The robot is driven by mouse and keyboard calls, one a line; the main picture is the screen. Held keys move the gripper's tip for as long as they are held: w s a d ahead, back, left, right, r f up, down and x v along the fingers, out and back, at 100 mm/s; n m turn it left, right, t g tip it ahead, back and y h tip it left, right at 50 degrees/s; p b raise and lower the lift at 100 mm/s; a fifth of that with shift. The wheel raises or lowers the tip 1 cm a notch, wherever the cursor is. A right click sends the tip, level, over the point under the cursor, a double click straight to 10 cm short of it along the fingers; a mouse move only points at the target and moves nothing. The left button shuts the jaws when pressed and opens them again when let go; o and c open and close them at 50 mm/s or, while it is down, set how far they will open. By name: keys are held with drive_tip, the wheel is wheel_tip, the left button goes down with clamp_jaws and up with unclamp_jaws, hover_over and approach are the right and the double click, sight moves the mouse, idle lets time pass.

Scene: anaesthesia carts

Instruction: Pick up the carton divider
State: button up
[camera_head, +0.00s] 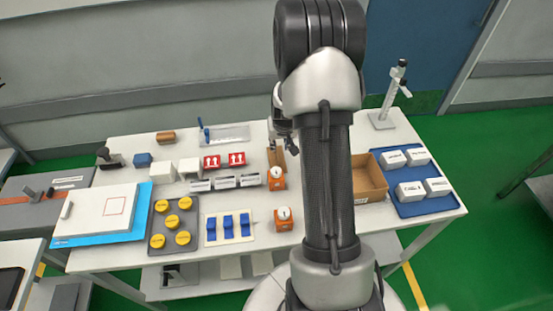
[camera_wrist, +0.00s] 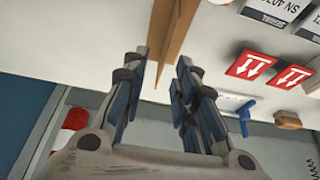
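The carton divider appears to be the thin brown upright board (camera_head: 276,158) standing on the white table, partly hidden by my arm and gripper in the head view. In the wrist view the brown board (camera_wrist: 181,28) runs down from the top edge to between my fingers. My gripper (camera_head: 288,142) hangs at the board's far end. In the wrist view my gripper (camera_wrist: 164,65) is open, with a gap between its two fingers. I cannot tell whether either finger touches the board. An open brown carton (camera_head: 371,192) stands to the right, partly hidden behind my arm.
Red-topped boxes (camera_head: 224,161) and white labelled boxes (camera_head: 225,182) stand left of the board. Two orange dial blocks (camera_head: 277,178) stand in front of it. A blue tray (camera_head: 403,206) with white boxes is at right. A clear tray (camera_head: 228,135) lies at the back.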

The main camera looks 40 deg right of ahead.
drive_tip(key=x, duration=0.2)
drive_tip(key=b+x, duration=0.1)
drive_tip(key=x, duration=0.1)
drive_tip(key=b+x, duration=0.1)
drive_tip(key=x, duration=0.1)
drive_tip(key=shift+w+a+f, duration=0.2)
drive_tip(key=shift+a, duration=0.1)
drive_tip(key=shift+w+d+f, duration=0.1)
drive_tip(key=shift+w+f, duration=0.05)
drive_tip(key=shift+f, duration=0.15)
drive_tip(key=shift+f+b, duration=0.2)
drive_tip(key=shift+b, duration=0.15)
drive_tip(key=shift+c, duration=0.2)
clamp_jaws()
